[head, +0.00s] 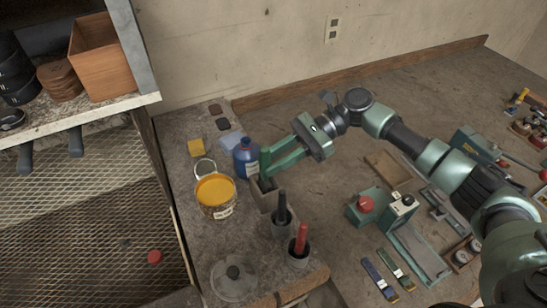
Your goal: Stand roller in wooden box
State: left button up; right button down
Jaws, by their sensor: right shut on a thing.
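My right gripper (266,165) reaches in from the right and is shut beside the blue bottle (245,158). A small dark part, apparently the roller (266,184), shows below its green fingers; the fingers hide most of it. My left gripper is not in view.
A glass lidded jar (234,278) is nearer. A larger orange-brown box (101,62) sits on the left shelf.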

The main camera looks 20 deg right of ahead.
jog(key=shift+f, duration=0.3)
jog(key=c, duration=1.1)
grip_release()
jog(key=shift+f, duration=0.1)
jog(key=shift+d, duration=0.1)
jog(key=b+v, duration=0.3)
jog(key=v, duration=0.4)
jog(key=shift+w+d+r, duration=0.1)
jog(key=shift+d+r, duration=0.1)
jog(key=shift+d, duration=0.05)
